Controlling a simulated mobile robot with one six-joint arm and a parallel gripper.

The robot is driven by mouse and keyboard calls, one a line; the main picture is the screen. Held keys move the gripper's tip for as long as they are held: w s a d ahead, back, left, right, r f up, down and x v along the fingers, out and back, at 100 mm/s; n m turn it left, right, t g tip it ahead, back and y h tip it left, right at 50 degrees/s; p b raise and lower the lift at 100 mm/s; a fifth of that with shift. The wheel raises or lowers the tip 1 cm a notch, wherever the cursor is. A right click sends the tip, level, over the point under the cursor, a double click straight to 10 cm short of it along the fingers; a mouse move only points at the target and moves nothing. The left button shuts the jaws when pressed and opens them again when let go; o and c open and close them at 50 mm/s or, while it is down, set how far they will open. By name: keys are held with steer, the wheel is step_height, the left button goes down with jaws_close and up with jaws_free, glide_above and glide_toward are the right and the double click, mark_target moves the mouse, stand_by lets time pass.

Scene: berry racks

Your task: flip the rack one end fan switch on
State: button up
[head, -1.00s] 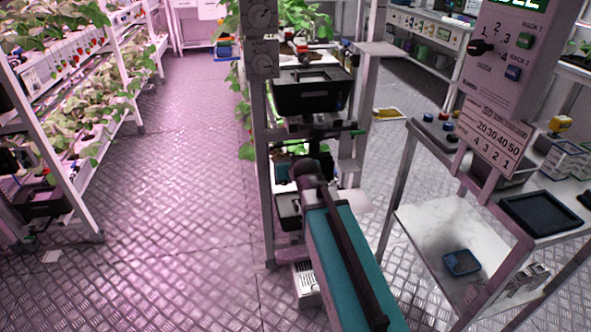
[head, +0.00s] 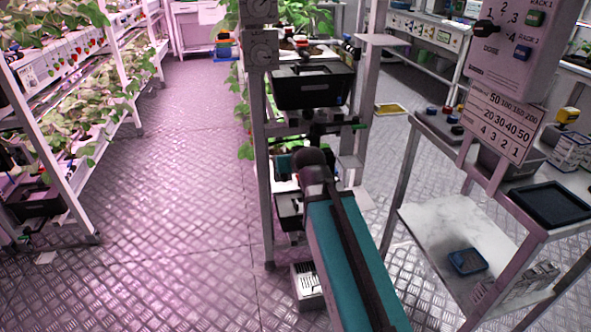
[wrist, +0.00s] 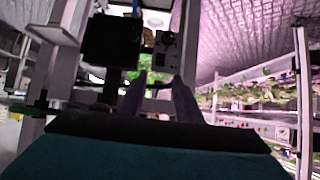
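The rack end (head: 263,170) stands in front of my arm in the head view. Its post carries two grey boxes with round dials, an upper one (head: 258,11) and a lower one (head: 262,51). A grey box with round marks (wrist: 166,47) also shows in the wrist view, beyond my fingers. I cannot make out which part is the fan switch, nor its position. My gripper (wrist: 160,76) shows two fingers apart with nothing between them. It is short of the rack end in the wrist view. In the head view my arm hides the fingers.
A black bin (head: 312,92) sits on the rack, right of the post. A control panel with a dose knob (head: 486,27) and a table with a black tray (head: 551,204) stand at the right. Planted racks (head: 68,107) line the left. The floor aisle (head: 190,170) is clear.

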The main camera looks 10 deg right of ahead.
steer(key=shift+s+r+b, duration=0.25)
steer(key=shift+s+b, duration=0.7)
steer(key=shift+b, duration=2.95)
steer(key=v, duration=0.3)
steer(key=shift+w+r, duration=0.1)
steer(key=shift+r, duration=0.1)
